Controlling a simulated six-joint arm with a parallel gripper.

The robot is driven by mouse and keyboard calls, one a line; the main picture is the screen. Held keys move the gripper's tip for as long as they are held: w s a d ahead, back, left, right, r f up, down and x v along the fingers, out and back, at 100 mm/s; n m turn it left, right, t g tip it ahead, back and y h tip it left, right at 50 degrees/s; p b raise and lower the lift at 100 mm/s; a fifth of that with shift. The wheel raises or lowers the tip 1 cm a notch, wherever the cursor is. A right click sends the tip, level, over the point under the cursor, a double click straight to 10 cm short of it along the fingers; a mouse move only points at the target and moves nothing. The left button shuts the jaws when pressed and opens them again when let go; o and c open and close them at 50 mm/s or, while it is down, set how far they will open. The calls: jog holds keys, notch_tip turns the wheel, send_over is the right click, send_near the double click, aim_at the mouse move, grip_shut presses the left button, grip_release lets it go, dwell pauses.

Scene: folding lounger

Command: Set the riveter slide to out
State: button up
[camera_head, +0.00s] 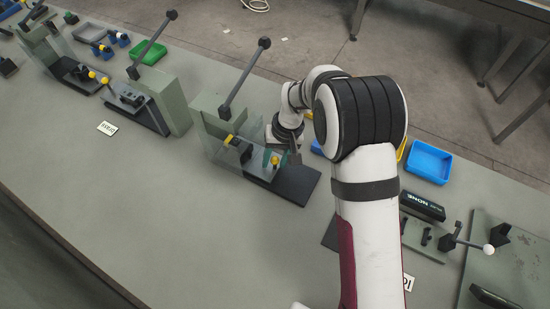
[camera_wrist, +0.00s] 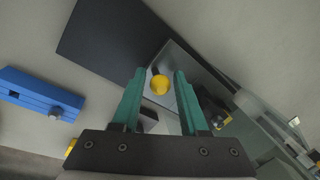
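A grey-green lever machine (camera_head: 212,110), which I take to be the riveter, stands on a dark base plate (camera_head: 300,185) with a clear guard (camera_head: 222,152) at its front. A slide with a round yellow knob (camera_head: 276,160) sticks out at its right side. My gripper (camera_head: 276,155) is at this knob. In the wrist view the yellow knob (camera_wrist: 159,86) shows between the two green fingers of my gripper (camera_wrist: 159,73), with gaps on both sides. The fingers are open. Whether they reach down around the knob is hard to tell. The slide's inner part is partly hidden.
A similar lever machine (camera_head: 170,100) with yellow knobs stands to the left. A blue tray (camera_head: 430,162) lies to the right, past my arm. A blue block (camera_wrist: 40,93) lies beside the base plate in the wrist view. The bench front is mostly clear.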

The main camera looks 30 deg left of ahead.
grip_shut()
dwell(1.1)
